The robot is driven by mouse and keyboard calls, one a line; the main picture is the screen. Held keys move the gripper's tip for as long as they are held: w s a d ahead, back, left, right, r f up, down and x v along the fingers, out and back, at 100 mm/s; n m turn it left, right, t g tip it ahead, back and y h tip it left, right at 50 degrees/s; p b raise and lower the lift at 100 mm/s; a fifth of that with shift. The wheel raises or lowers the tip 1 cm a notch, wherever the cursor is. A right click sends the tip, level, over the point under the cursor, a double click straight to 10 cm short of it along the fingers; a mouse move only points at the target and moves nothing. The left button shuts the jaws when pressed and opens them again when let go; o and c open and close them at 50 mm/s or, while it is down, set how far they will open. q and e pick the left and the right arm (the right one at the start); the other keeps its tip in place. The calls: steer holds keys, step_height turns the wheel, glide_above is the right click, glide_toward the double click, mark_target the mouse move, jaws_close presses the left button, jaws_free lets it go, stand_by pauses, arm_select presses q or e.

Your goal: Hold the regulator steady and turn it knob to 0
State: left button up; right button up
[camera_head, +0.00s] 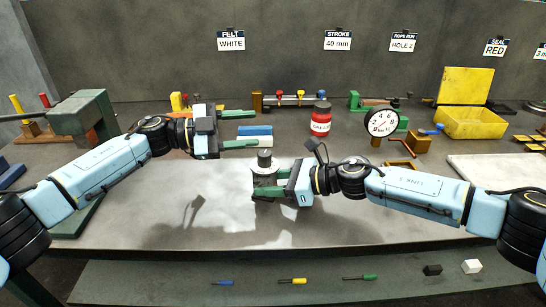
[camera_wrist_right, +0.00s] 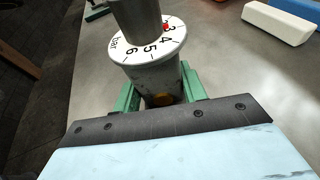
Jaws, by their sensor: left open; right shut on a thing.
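The regulator (camera_head: 266,180) stands upright on the grey table, a grey cylinder with a dark knob (camera_head: 264,157) on top. In the right wrist view, the knob (camera_wrist_right: 138,18) rises from a white dial (camera_wrist_right: 140,52) with numbers 3 to 6 and "bar" showing. A red mark sits near the 3; the 0 is not in view. My right gripper (camera_head: 259,183) is shut on the regulator body, its green fingers (camera_wrist_right: 160,95) on either side. My left gripper (camera_head: 262,128) is open and empty, above and behind the knob, apart from it.
A blue block (camera_head: 255,130) and a white block (camera_wrist_right: 275,22) lie just behind the regulator. A red grease can (camera_head: 320,125) and a round gauge (camera_head: 382,122) stand behind to the right. A yellow box (camera_head: 470,122) is farther right. The front table is clear.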

mark_target(273, 165)
arm_select(q)
steer(key=s+a+f+n+g, duration=0.3)
steer(key=a+f+n+g, duration=0.1)
steer(key=a+f+n, duration=0.1)
steer(key=d, duration=0.7)
steer(key=s+d, duration=0.1)
steer(key=d, duration=0.3)
steer(key=shift+d, duration=0.15)
steer(key=shift+c, duration=0.3)
steer(key=shift+n, duration=0.3)
steer(key=c, duration=0.9)
